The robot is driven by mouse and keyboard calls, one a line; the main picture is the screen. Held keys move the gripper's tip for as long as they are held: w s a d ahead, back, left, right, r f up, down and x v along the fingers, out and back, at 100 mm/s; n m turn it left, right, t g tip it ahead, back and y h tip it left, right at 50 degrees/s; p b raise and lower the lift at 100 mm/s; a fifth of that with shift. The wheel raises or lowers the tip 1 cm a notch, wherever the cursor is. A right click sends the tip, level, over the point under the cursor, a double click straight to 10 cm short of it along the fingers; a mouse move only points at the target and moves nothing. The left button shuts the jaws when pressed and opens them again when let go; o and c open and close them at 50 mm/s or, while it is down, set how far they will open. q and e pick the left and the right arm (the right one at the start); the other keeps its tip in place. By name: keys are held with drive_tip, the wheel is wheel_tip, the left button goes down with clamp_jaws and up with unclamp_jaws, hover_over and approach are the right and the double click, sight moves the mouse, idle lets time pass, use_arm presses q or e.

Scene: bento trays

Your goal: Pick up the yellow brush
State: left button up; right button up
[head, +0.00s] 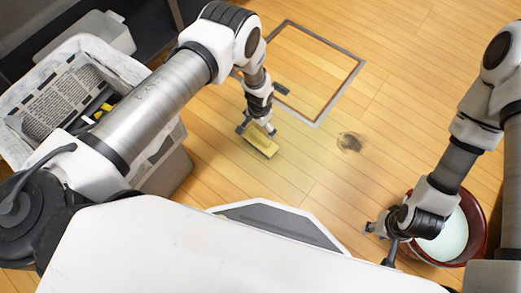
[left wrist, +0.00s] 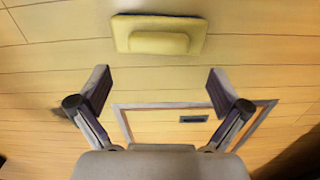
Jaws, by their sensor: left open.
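The yellow brush (head: 262,143) lies on the wooden floor, a flat block with a raised grip. It also shows at the top of the left wrist view (left wrist: 160,42). My left gripper (head: 257,128) is right by the brush in the head view. In the left wrist view my left gripper (left wrist: 158,80) has its two fingers wide apart and nothing between them, with the brush beyond the fingertips. My right gripper (head: 380,240) is at the lower right, beside a dark red bucket, with its fingers apart and holding nothing visible.
The dark red bucket (head: 480,215) holds pale liquid. A framed floor hatch (head: 318,121) is behind the brush. A white basket (head: 20,145) with assorted items stands at the left, near a clear bin (head: 110,35). A dark stain (head: 350,142) marks the otherwise open floor.

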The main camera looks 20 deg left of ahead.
sight(260, 136)
use_arm(q)
wheel_tip(260, 136, down, 8)
drive_tip(key=b, duration=0.4)
drive_tip(key=shift+w+d+r, duration=0.1)
drive_tip(key=shift+d+r, duration=0.05)
drive_tip(key=shift+r, duration=0.15)
drive_tip(key=c, duration=0.9)
